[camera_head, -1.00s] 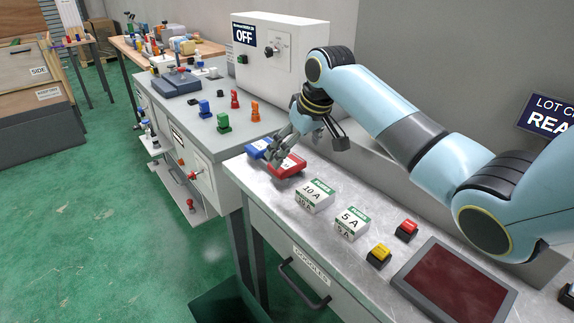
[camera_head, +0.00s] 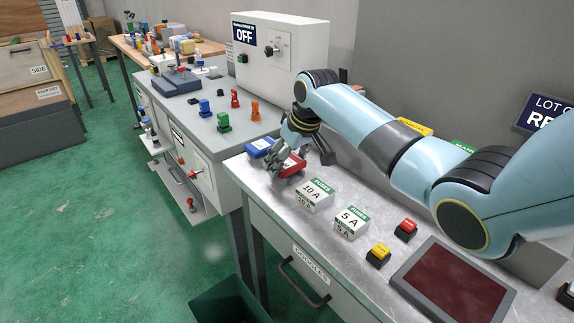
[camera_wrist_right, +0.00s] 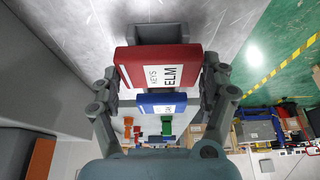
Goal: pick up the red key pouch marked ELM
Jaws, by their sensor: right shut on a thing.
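The red key pouch (camera_head: 291,166) lies at the far left end of the metal bench, just right of a blue pouch (camera_head: 260,147). My right gripper (camera_head: 285,158) reaches down over the red pouch and hides part of it. In the right wrist view the red pouch (camera_wrist_right: 158,70) shows a white label reading KEYS ELM, and my right gripper (camera_wrist_right: 160,85) has a finger on each side of it, shut on it. The blue pouch (camera_wrist_right: 160,103) shows beyond it there. I cannot see my left gripper.
White fuse boxes marked 10 A (camera_head: 314,196) and 5 A (camera_head: 351,222) stand on the bench near the red pouch. Yellow (camera_head: 379,255) and red (camera_head: 405,230) buttons and a dark screen (camera_head: 452,281) are further right.

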